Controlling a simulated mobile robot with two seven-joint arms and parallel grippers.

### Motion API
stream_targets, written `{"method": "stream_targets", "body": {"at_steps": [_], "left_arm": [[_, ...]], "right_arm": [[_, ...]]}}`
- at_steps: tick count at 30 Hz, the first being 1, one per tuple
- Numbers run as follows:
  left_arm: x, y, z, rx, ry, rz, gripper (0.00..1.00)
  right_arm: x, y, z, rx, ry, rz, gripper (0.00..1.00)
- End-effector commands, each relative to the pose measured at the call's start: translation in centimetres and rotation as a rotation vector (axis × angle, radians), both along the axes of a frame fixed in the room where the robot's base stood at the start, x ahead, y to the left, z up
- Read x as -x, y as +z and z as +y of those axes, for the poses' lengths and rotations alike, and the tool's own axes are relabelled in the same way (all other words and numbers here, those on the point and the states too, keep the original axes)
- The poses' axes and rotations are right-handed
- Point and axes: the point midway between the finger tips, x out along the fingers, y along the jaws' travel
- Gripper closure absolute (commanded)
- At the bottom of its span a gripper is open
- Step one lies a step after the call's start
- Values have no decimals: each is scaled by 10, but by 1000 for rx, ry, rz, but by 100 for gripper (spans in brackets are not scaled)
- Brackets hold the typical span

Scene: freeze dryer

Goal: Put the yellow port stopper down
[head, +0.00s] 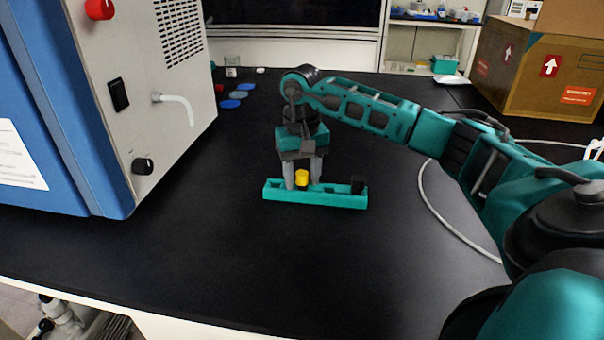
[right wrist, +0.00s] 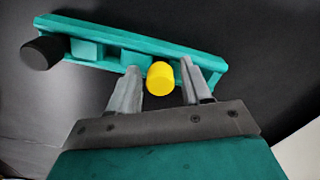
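The yellow port stopper (head: 302,177) is upright at the teal holder (head: 340,201), near the holder's middle. It also shows in the right wrist view (right wrist: 160,76), between the two grey fingers. My right gripper (head: 303,181) points down over the holder. Its fingers (right wrist: 160,80) stand on either side of the stopper with a small gap at each side, so it looks open. The stopper's lower end is partly hidden, and I cannot tell how deep it sits. A black stopper (head: 358,185) stands at the holder's right end. My left gripper is not in view.
The blue and grey freeze dryer (head: 165,120) stands at the left, with a white bent tube (head: 178,103) sticking out. Blue discs (head: 236,95) lie behind. A cardboard box (head: 540,68) stands at the back right. A white cable (head: 445,215) crosses the table. The front table is clear.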

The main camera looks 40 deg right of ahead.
Motion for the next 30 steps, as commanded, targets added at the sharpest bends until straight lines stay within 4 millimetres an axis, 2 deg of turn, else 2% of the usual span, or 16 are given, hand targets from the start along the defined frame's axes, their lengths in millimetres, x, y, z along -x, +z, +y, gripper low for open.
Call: {"method": "stream_targets", "body": {"at_steps": [8,11,14,24,30], "left_arm": [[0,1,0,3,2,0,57],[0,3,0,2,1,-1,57],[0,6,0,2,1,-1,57],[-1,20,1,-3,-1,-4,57],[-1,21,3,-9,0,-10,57]], "right_arm": [[0,1,0,0,0,0,47],[0,7,0,0,0,-2,47],[-1,22,0,1,0,-4,47],[-1,94,0,0,0,-4,47],[-1,118,0,0,0,-1,47]]}}
